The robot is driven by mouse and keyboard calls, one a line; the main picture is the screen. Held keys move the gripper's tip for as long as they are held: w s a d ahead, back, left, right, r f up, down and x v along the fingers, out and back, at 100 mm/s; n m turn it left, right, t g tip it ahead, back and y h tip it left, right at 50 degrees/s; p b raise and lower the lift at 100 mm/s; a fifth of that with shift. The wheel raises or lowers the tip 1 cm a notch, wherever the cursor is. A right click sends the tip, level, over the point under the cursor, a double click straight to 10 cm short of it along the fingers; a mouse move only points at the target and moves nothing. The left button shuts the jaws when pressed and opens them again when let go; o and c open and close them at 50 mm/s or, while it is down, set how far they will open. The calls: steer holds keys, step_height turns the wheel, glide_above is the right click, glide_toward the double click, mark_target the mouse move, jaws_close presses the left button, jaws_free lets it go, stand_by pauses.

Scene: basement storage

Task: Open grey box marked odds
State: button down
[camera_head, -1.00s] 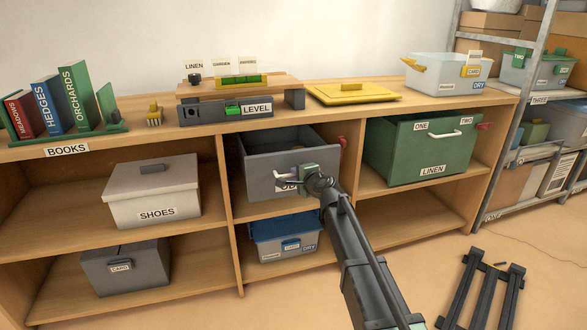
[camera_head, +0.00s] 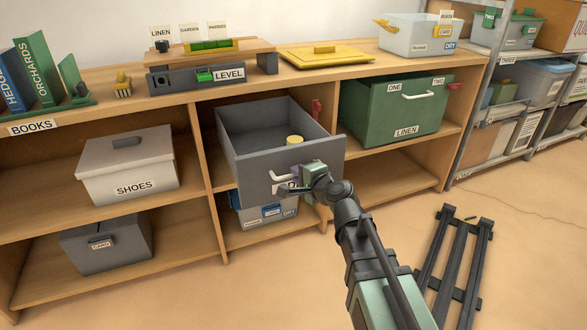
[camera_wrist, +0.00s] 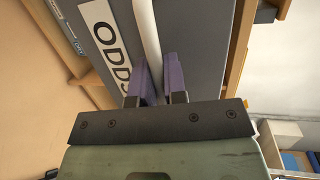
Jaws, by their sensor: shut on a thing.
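The grey box (camera_head: 240,163) is a drawer in the middle bay of the wooden shelf, pulled well out past the shelf front. A yellow round thing (camera_head: 295,140) shows inside it, near the front. Its label (camera_wrist: 103,40) reads ODDS in the wrist view, and my gripper covers most of it in the head view. My gripper (camera_head: 290,185) is at the front panel. In the wrist view its two purple fingers (camera_wrist: 161,78) are shut on the white handle (camera_wrist: 147,35).
A red latch-like part (camera_head: 316,110) is by the right divider. A grey-blue box (camera_head: 252,215) sits below the drawer. A green LINEN box (camera_head: 400,108) is to the right, a SHOES box (camera_head: 125,165) to the left. A dark slatted frame (camera_head: 455,260) lies on the floor at right.

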steer(key=shift+s, duration=0.1)
steer(key=c, duration=1.2)
jaws_free()
steer(key=shift+o, duration=0.2)
steer(key=p+v, duration=0.1)
steer(key=v, duration=0.6)
steer(key=shift+s+d, duration=0.25)
